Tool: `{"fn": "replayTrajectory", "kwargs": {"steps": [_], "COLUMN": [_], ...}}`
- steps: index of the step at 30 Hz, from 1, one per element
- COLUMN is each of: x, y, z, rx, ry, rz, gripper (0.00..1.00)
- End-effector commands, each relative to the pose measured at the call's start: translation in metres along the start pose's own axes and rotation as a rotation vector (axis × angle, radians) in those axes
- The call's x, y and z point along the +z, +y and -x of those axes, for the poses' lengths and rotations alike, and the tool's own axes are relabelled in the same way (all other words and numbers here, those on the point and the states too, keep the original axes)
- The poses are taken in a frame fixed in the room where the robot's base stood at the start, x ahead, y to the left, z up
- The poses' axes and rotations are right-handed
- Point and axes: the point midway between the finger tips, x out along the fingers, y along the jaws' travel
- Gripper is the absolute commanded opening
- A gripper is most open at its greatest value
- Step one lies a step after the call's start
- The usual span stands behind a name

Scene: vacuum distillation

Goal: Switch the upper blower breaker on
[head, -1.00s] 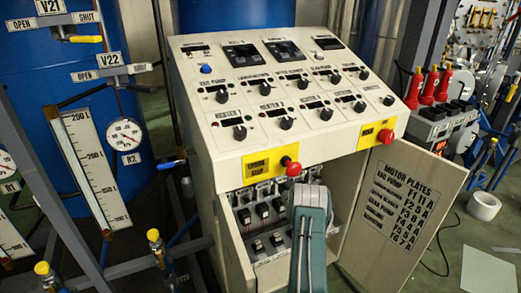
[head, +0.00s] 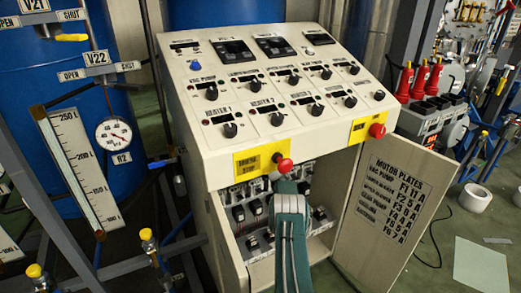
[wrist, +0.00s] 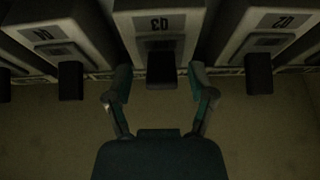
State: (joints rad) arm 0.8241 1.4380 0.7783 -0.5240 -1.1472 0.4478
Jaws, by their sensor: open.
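Breakers with black levers sit in two rows inside the open lower bay of the cream control cabinet (head: 205,160). Upper-row breakers (head: 247,210) show left of my gripper (head: 288,188), which reaches in at the upper row and hides some of them. In the wrist view, my gripper (wrist: 160,76) is open, with one finger on each side of the black lever (wrist: 161,67) of the middle breaker (wrist: 158,22), whose label appears upside down and seems to read Q3. I cannot tell whether the fingers touch it. I cannot tell which breaker is the upper blower's.
A red knob on a yellow plate (head: 284,165) sits just above my gripper. The open cabinet door (head: 385,210) stands to the right. Neighbouring breaker levers (wrist: 70,80) and (wrist: 258,74) flank the gripper closely. Pipes and a blue tank (head: 55,110) are at left.

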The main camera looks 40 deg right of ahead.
Motion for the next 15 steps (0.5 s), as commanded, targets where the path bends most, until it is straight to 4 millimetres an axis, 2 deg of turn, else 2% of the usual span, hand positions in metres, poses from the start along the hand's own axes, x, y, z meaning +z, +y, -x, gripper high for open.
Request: {"fn": "replayTrajectory", "kwargs": {"steps": [9, 14, 15], "x": [-0.0004, -0.0003, -0.0003], "y": [-0.0013, -0.0011, -0.0010], "z": [-0.0022, -0.0021, -0.0022], "rx": [-0.001, 0.000, -0.001], "ry": [0.000, 0.000, 0.000], "rz": [0.001, 0.001, 0.001], "gripper": [0.71, 0.00, 0.00]}}
